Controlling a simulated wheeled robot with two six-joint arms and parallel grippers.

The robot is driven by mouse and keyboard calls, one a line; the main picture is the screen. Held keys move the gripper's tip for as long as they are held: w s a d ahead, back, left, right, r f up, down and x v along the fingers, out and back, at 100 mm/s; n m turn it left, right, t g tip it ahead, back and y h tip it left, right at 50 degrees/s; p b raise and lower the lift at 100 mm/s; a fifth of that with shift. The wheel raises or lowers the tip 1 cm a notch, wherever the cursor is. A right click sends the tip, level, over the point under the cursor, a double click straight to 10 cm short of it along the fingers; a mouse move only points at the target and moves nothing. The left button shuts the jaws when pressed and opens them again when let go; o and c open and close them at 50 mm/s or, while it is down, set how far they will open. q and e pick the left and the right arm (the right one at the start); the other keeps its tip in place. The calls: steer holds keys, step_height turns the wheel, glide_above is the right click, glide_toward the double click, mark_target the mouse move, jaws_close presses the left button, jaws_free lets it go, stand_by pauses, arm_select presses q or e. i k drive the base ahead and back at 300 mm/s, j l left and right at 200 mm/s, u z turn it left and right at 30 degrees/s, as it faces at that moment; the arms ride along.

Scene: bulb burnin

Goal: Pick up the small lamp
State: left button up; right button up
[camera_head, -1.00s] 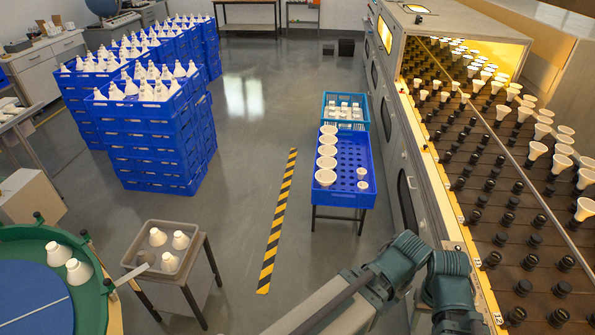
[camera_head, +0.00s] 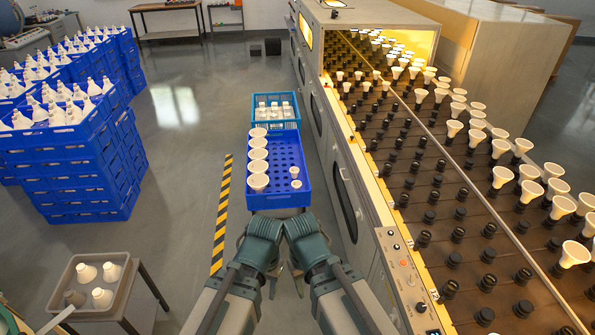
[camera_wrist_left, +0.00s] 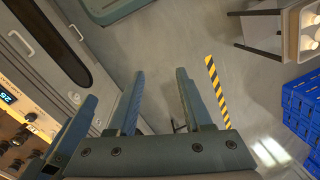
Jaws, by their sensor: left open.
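Two small white lamps stand at the right side of a blue crate (camera_head: 283,153) in the head view, a rear one (camera_head: 295,171) and a front one (camera_head: 296,184). A column of larger white lamps (camera_head: 258,167) stands along the crate's left side. My left gripper (camera_head: 272,282) is low in front of the crate, apart from the lamps. In the left wrist view its two fingers (camera_wrist_left: 158,100) are spread with only floor between them. My right gripper (camera_head: 297,281) is beside it, its jaws too unclear to judge.
A teal crate (camera_head: 276,124) stands behind the blue one. The burn-in rack (camera_head: 400,150) with black sockets and lamps runs along the right. Stacked blue crates (camera_head: 80,190) and a grey bin (camera_head: 125,287) with lamps are at left. The floor by the striped line (camera_head: 222,215) is clear.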

mark_target(294, 171)
steer(key=i+l, duration=0.15)
steer(key=l, duration=0.2)
steer(key=i+j+z, duration=0.55)
steer(key=i+j, duration=0.2)
steer(key=i+j+z, duration=0.3)
steer(key=j, duration=0.25)
steer(key=i+j+z, duration=0.25)
steer(key=j, duration=0.3)
steer(key=i+j+z, duration=0.3)
steer(key=j, duration=0.35)
steer(key=j+z, duration=0.3)
steer(key=j, duration=0.3)
steer(key=i+j+z, duration=0.1)
steer(key=j+z, duration=0.15)
steer(key=j, duration=0.45)
steer(key=j+z, duration=0.3)
steer(key=j, duration=0.35)
